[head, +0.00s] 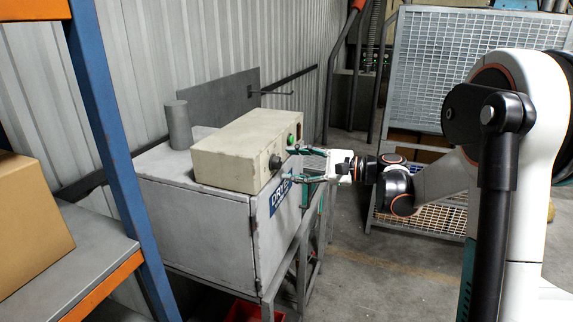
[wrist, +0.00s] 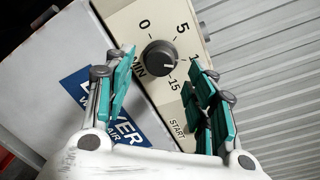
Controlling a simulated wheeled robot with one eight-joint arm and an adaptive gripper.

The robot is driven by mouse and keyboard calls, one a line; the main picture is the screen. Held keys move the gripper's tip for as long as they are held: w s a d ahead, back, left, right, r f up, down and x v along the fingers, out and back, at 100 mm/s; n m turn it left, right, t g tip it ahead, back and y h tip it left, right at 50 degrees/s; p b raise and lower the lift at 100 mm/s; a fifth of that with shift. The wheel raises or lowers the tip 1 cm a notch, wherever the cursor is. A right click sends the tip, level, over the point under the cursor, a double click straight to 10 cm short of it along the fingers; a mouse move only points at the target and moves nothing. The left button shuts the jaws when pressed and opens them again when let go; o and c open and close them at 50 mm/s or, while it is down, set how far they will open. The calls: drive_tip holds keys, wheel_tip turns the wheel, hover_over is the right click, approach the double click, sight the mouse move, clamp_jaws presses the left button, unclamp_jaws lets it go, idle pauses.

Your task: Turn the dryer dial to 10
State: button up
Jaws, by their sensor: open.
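The dryer dial (wrist: 160,57) is a round black knob on the beige control box (head: 235,152); in the head view the dial (head: 275,162) is on the box's front face. In the wrist view 0, 5 and 15 show around it, with 10 partly hidden by the right finger. A small light mark on the knob seems to face down and right, near 15; its exact setting is hard to tell. My gripper (wrist: 160,66) is open, its teal fingers on either side of the dial in the picture. Contact cannot be told. It also shows in the head view (head: 296,165).
The grey dryer cabinet (head: 205,228) carries the box and a dark pipe (head: 179,125). A green button (head: 290,139) is near the dial. A blue and orange shelf with a cardboard box (head: 30,220) stands at left, a mesh cage (head: 470,70) behind.

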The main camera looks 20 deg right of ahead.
drive_tip(key=v, duration=0.9)
